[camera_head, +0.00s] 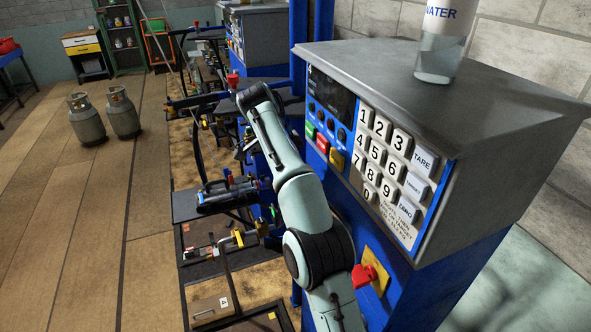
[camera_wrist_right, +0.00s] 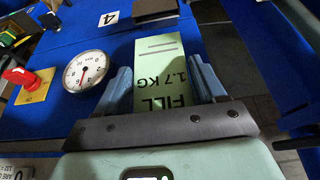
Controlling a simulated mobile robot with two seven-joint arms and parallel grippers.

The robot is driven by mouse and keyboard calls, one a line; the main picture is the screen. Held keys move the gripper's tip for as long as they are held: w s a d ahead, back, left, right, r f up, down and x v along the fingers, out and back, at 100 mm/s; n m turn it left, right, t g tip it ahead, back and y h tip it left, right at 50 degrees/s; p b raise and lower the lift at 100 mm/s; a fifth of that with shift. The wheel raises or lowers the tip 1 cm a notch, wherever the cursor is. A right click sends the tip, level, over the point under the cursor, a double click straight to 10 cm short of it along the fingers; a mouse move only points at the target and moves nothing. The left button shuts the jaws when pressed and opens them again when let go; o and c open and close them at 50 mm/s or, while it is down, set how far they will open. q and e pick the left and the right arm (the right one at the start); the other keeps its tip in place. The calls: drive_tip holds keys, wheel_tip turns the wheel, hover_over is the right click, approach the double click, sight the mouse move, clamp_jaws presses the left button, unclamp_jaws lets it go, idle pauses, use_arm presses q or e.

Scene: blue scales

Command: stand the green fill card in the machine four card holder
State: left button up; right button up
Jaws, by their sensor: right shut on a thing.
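The green fill card (camera_wrist_right: 160,70) is between the fingers of my right gripper (camera_wrist_right: 165,82) in the right wrist view. It reads FILL 1.7 KG, upside down in that view. My right gripper is shut on it. A white tag with the number 4 (camera_wrist_right: 109,18) is on the blue machine front ahead of the card. A dark block (camera_wrist_right: 154,12), perhaps the card holder, is beside the tag, beyond the card's far end and apart from it in the picture. In the head view my arm crosses the middle, and its gripper cannot be made out. My left gripper is not in view.
A round dial gauge (camera_wrist_right: 88,71) and a red button (camera_wrist_right: 19,76) on a yellow plate are left of the card. In the head view, a grey scale head with a keypad (camera_head: 384,165) stands right of my arm, with a water bottle (camera_head: 441,45) on top.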

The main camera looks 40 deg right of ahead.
drive_tip(key=shift+w+a, duration=0.1)
drive_tip(key=shift+w, duration=0.05)
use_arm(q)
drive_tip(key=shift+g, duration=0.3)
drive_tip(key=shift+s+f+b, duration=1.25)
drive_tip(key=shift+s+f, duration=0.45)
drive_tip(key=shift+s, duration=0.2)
use_arm(e)
wheel_tip(320, 180, down, 6)
drive_tip(key=shift+f, duration=0.25)
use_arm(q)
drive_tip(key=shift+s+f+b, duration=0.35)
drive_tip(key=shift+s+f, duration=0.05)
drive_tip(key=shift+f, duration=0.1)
use_arm(e)
drive_tip(key=shift+f, duration=0.9)
drive_tip(key=o, duration=1.1)
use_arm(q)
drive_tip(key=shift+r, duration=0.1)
use_arm(e)
drive_tip(key=shift+a+r, duration=0.1)
